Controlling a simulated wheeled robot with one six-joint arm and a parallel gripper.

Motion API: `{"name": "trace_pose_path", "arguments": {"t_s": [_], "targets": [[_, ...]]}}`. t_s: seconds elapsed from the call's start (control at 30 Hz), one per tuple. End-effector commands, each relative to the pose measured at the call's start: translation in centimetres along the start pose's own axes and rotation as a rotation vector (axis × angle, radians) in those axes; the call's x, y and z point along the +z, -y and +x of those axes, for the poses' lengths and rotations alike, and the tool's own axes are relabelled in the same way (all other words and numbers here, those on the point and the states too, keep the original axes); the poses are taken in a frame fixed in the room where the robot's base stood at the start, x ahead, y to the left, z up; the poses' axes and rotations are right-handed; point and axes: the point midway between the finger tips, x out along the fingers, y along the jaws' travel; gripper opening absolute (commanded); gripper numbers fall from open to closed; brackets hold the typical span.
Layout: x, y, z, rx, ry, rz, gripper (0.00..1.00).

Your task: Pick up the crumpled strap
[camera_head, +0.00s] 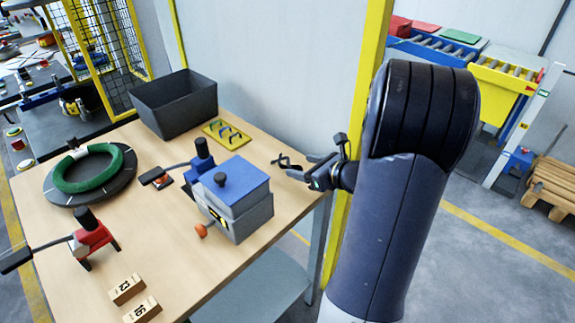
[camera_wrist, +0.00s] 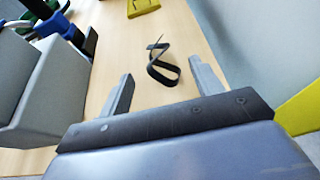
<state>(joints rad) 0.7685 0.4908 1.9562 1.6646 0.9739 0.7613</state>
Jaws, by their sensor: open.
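The crumpled strap (camera_wrist: 163,66) is a dark, twisted loop lying on the wooden table, just ahead of and between my fingers in the wrist view. In the head view the strap (camera_head: 285,160) shows as a small dark curl near the table's right edge. My gripper (camera_wrist: 161,74) is open and empty, with one finger on each side of the strap's line. In the head view my gripper (camera_head: 300,167) reaches in from the right over the table edge. I cannot tell the exact height gap between fingers and strap.
A grey box-shaped device with a blue lid (camera_head: 238,202) stands left of my gripper; its grey side (camera_wrist: 42,90) fills the wrist view's left. A yellow plate with dark clips (camera_head: 227,134) and a dark bin (camera_head: 174,106) lie farther back. A yellow post (camera_head: 371,50) stands behind my arm.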

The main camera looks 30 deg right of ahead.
Motion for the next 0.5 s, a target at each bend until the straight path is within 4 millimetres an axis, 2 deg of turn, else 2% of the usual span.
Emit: {"name": "trace_pose_path", "arguments": {"t_s": [0.03,0.27,0.5], "targets": [[-0.1,-0.1,0.7,0.002,-0.001,0.0,0.62],[-0.1,-0.1,2.5,0.002,-0.001,0.0,0.62],[-0.2,-0.2,6.0,0.002,-0.001,0.0,0.62]]}}
